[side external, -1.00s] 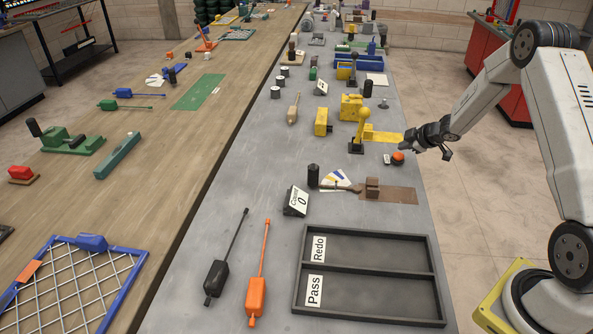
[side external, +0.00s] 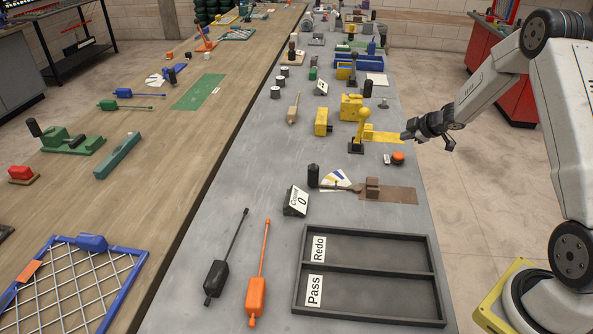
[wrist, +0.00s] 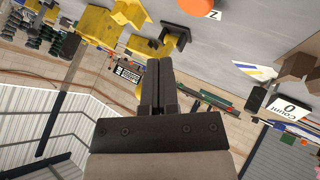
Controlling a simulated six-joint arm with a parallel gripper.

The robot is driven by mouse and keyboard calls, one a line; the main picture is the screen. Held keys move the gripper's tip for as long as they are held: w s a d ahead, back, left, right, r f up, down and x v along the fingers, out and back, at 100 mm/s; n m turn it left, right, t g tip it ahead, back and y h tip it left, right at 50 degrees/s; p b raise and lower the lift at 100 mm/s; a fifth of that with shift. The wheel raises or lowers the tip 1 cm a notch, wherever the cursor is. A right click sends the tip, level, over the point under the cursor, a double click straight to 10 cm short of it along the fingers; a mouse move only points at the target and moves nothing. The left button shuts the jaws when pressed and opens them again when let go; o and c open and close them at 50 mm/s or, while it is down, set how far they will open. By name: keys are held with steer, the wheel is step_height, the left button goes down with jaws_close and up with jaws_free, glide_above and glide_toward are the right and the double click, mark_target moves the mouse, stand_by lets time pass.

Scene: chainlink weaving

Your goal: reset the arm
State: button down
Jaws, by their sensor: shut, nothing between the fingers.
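My gripper (side external: 406,135) is at the right edge of the grey table, raised near the yellow plate (side external: 384,137) and the orange button (side external: 398,157). In the wrist view my gripper (wrist: 158,62) shows its two dark fingers side by side, shut with nothing between them. The yellow plate and its yellow lever stand (side external: 362,125) lie to the gripper's left in the side view. In the wrist view a yellow fixture (wrist: 95,25) and the orange button (wrist: 194,6) show beyond the fingers.
A black two-part tray (side external: 437,268) marked Redo and Pass fills the near table. A black tool (side external: 216,280) and an orange tool (side external: 256,290) lie left of it. A count block (side external: 296,202) and brown mat (side external: 402,196) sit behind it. Open floor lies right of the table.

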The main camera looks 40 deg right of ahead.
steer(key=s+a+r+m+g+h, duration=0.1)
steer(key=s+a+r+m, duration=0.15)
steer(key=a, duration=0.45)
steer(key=s+a+r+m+g+h, duration=0.15)
steer(key=a+r, duration=0.25)
steer(key=a, duration=0.4)
steer(key=s+a+m+g+y, duration=0.3)
steer(key=s+a+m+g, duration=0.1)
steer(key=s+a, duration=1.1)
steer(key=shift+s+a, duration=0.25)
steer(key=shift+s, duration=0.95)
